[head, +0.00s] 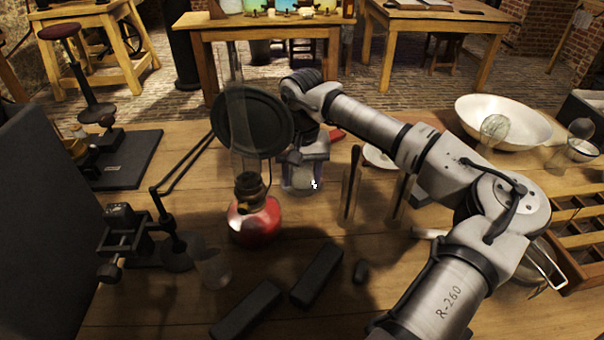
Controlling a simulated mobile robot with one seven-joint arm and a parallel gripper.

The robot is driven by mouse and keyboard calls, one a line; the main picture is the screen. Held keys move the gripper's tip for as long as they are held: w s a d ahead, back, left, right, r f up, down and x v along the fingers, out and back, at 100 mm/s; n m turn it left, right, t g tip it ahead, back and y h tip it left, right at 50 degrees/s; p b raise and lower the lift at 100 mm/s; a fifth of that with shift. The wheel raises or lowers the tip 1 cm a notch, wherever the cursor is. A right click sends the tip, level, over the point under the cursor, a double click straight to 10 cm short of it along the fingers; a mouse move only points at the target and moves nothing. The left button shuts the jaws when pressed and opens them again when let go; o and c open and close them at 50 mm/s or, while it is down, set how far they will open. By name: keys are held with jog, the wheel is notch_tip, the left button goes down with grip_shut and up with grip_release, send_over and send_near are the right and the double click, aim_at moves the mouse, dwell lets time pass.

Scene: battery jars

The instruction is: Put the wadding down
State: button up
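My gripper (309,160) points down over the middle of the wooden table (180,310), at a clear glass jar (302,187). Its fingers blend with the glass, so I cannot tell whether they are open or shut. A tiny white patch (314,184) shows at the jar, just below the gripper. It may be the wadding, but it is too small to be sure. I cannot tell whether this patch is held, inside the jar or in front of it.
A red oil lamp (254,226) with a tall glass chimney stands left of the gripper, near a black disc (252,122). Dark upright plates (351,184) stand right. Black bars (245,309) lie in front. A white bowl (512,128) and compartment tray (583,240) are far right.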

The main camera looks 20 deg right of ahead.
aim_at(302, 168)
jog(key=shift+r, duration=0.1)
notch_tip(302, 168, up, 12)
dwell(0.5)
